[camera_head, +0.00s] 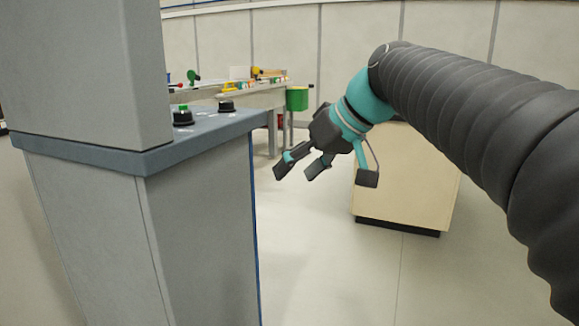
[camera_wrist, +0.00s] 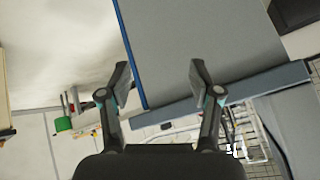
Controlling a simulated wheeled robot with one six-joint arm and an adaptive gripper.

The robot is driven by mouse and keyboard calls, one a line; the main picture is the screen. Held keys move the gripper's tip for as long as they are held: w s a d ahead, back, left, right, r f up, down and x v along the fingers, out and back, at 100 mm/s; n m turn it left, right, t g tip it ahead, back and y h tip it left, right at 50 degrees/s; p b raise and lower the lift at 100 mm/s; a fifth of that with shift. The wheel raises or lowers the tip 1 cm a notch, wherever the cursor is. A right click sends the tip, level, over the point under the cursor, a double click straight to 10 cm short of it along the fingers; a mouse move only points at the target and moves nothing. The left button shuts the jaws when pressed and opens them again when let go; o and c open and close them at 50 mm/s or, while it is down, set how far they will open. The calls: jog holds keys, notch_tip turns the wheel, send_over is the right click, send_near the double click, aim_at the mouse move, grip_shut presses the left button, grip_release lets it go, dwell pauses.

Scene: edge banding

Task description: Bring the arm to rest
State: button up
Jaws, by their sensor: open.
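My gripper (camera_head: 298,168) hangs at the end of my dark ribbed arm in the middle of the head view, fingers pointing down and left. Its fingers are spread apart with nothing between them. In the wrist view my gripper (camera_wrist: 160,75) also shows open and empty, in front of the side of a grey machine cabinet. The gripper is apart from the floor, and in the head view it appears just right of the cabinet's edge.
The grey machine cabinet (camera_head: 200,225) fills the left, with black knobs and a green button (camera_head: 183,108) on its ledge. A beige box (camera_head: 405,180) stands behind my gripper. A workbench (camera_head: 260,97) with a green bin (camera_head: 297,98) is farther back. Pale floor is clear centrally.

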jog(key=s+d+f+m+h, duration=0.2)
jog(key=s+d+f, duration=0.2)
jog(key=s+f, duration=0.2)
jog(key=s+d+f+m+h, duration=0.2)
jog(key=s+d+f, duration=0.3)
jog(key=f, duration=0.5)
jog(key=s+d+f+m+t+h, duration=0.1)
jog(key=s+d+f+m+h, duration=0.1)
jog(key=s+d+f, duration=0.3)
jog(key=s+f+h, duration=0.1)
jog(key=s+f, duration=0.2)
jog(key=s, duration=0.1)
jog(key=shift+f, duration=0.2)
